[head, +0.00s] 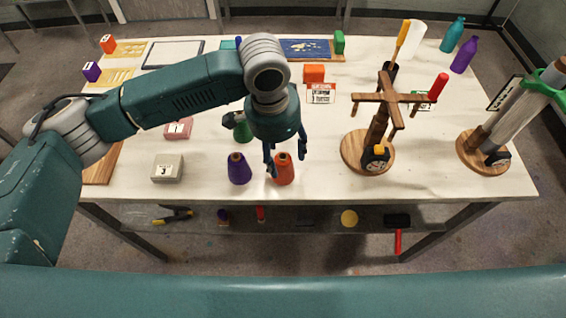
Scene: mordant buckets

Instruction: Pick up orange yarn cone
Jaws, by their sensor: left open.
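The orange yarn cone (284,171) stands upright near the front edge of the white table (225,190), right of a purple yarn cone (239,170). My left gripper (286,170) comes down from above with its fingers apart at the orange cone's upper part. One finger overlaps the cone's left side in the picture, and the other shows to its upper right. I cannot tell whether either finger touches the cone. My right gripper is not in view.
A green cone (242,130) stands partly hidden behind my left arm. A grey block marked 3 (167,168) sits to the left. A wooden stand with crossed arms (365,148) is to the right. The front strip between the stands is clear.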

